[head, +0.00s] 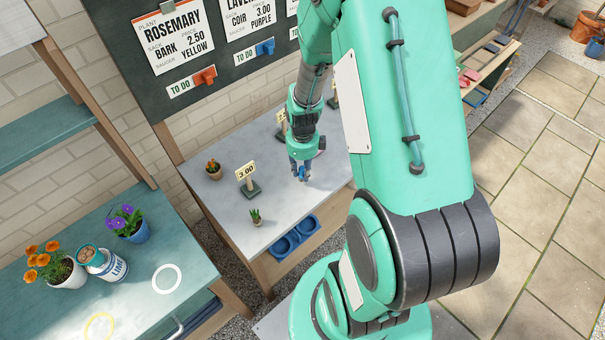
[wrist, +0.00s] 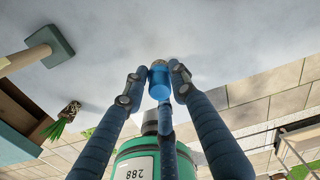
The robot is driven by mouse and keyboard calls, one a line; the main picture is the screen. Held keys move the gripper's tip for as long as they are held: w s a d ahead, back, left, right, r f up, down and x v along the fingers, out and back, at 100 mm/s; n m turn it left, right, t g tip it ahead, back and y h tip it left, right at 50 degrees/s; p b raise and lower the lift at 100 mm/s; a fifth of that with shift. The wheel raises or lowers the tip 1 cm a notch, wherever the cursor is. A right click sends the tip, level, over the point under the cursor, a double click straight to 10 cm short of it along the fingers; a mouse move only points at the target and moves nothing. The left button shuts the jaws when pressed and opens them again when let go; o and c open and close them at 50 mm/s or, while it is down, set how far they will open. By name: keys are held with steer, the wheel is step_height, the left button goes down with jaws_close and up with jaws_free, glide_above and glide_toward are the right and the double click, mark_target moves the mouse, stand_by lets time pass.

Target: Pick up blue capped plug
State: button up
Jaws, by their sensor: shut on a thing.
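The blue plug (wrist: 158,84) is a small blue cylinder with a brownish end, between my fingertips in the wrist view. My gripper (wrist: 155,80) is shut on it, with a finger on each side. In the head view my gripper (head: 300,170) points down over the grey table top, right of the price sign; a bit of blue shows at its tips. Whether the plug touches the table or hangs just above it, I cannot tell.
On the grey table (head: 225,200) stand a price sign (head: 247,178) reading 3.00, an orange-flowered plug (head: 213,169) and a green plug (head: 256,217). A blue two-well tray (head: 295,237) sits below the front edge.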

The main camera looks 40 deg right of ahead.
steer(key=s+a+r+p, duration=0.1)
steer(key=s+a, duration=0.2)
steer(key=s, duration=0.4)
steer(key=s+a+p, duration=0.1)
steer(key=s+a, duration=0.3)
steer(key=s, duration=0.3)
steer(key=shift+s+r, duration=0.2)
steer(key=shift+r, duration=0.2)
